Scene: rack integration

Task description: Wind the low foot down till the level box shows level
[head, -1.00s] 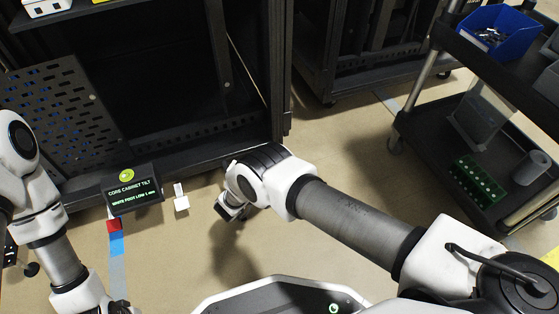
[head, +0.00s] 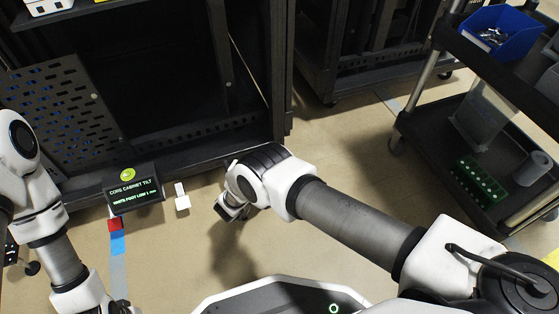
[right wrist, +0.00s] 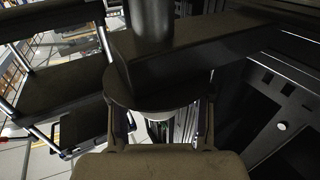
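The level box (head: 133,190) stands by the front of the dark cabinet, with a green light on top. Its screen reads "CORE CABINET TILT" and a line that looks like "WHITE FOOT LOW 1 mm". A white tag (head: 182,202) is on the floor just right of it. My right gripper (head: 232,212) is low at the cabinet's front corner, mostly hidden by its own wrist. In the right wrist view its fingers (right wrist: 160,125) are apart, one each side of a dark round foot (right wrist: 152,98) under a stem; whether they press on it is unclear. My left gripper is out of view.
The cabinet's lower frame (head: 190,150) runs along the floor behind my right gripper. A cart (head: 430,140) with a blue bin (head: 502,30) stands at the right. The floor (head: 345,140) between cabinet and cart is clear.

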